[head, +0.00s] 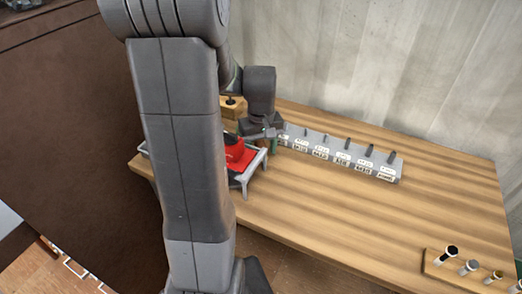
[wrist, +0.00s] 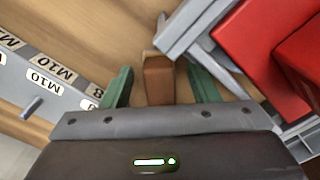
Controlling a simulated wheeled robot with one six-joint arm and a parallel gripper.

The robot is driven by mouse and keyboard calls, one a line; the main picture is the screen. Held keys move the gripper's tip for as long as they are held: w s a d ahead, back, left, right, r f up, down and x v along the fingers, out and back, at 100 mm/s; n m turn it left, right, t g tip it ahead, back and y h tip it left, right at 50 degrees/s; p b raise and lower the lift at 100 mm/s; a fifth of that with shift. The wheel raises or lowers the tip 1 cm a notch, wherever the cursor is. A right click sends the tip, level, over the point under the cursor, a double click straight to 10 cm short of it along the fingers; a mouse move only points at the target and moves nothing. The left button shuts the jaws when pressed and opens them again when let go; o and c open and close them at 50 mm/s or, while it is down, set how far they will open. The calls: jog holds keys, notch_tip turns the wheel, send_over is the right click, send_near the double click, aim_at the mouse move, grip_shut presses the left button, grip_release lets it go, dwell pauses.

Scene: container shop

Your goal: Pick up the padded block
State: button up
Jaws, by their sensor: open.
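A brown block (wrist: 158,84), which looks like the padded block, stands on the wooden table in the wrist view. My gripper (wrist: 159,70) is open, with one green-padded finger on each side of the block and a visible gap on both sides. The block's lower end in the picture is hidden behind the gripper body. In the head view my gripper (head: 270,143) is low over the table, between the red item and the labelled rack. I cannot make out the block there.
A grey frame (wrist: 190,32) holding a red item (wrist: 262,50) is close to the right finger. A grey rack (head: 340,157) with labelled slots and upright pins is on the other side. A wooden holder (head: 462,272) stands front right. The table's middle is clear.

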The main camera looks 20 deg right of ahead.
aim_at(261, 145)
jog(key=shift+c, duration=0.2)
jog(key=c, duration=1.1)
jog(key=shift+r, duration=0.1)
notch_tip(261, 145, up, 10)
jog(key=shift+f, duration=0.1)
jog(key=o, duration=0.3)
jog(key=shift+c, duration=0.7)
